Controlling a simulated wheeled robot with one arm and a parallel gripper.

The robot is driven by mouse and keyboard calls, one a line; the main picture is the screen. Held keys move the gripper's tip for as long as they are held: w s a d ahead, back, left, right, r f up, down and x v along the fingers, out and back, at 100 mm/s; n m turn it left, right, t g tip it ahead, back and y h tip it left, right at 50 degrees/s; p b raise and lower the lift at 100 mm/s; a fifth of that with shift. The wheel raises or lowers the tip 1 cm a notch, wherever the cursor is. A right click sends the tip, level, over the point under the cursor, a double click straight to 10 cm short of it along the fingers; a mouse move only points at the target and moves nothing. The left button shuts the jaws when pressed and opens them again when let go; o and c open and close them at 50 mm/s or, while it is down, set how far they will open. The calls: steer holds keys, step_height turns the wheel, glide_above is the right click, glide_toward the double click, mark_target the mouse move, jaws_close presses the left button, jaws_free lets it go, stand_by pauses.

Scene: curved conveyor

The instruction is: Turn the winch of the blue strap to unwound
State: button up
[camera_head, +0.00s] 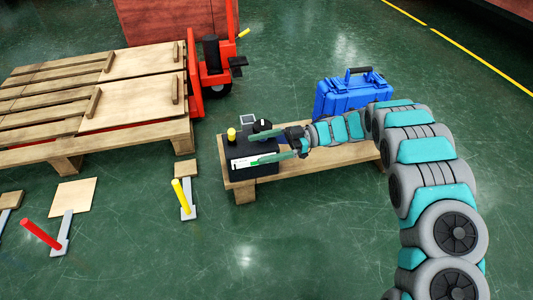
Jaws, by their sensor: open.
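I see no blue strap and no winch that I can make out in the head view. My gripper (256,148) is open, with its two fingers pointing left. They are over or beside a black box (241,170) on a low wooden bench (341,154). The box has a yellow knob (231,134) and a small grey screen (248,121) on top. Nothing shows between the fingers, though the dark box behind makes contact hard to judge.
A blue case (346,97) stands on or behind the bench. Wooden pallets (85,146) and a red machine (193,84) are at the left. A yellow-handled lever (181,195) and a red-handled lever (40,233) stand on the floor.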

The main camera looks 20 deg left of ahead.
steer(key=shift+s+d+r, duration=0.1)
steer(key=shift+s+d, duration=0.4)
steer(key=shift+s, duration=0.2)
steer(key=shift+s+d+r, duration=0.1)
steer(key=shift+s+d, duration=0.35)
steer(key=shift+s, duration=0.25)
steer(key=shift+w, duration=0.1)
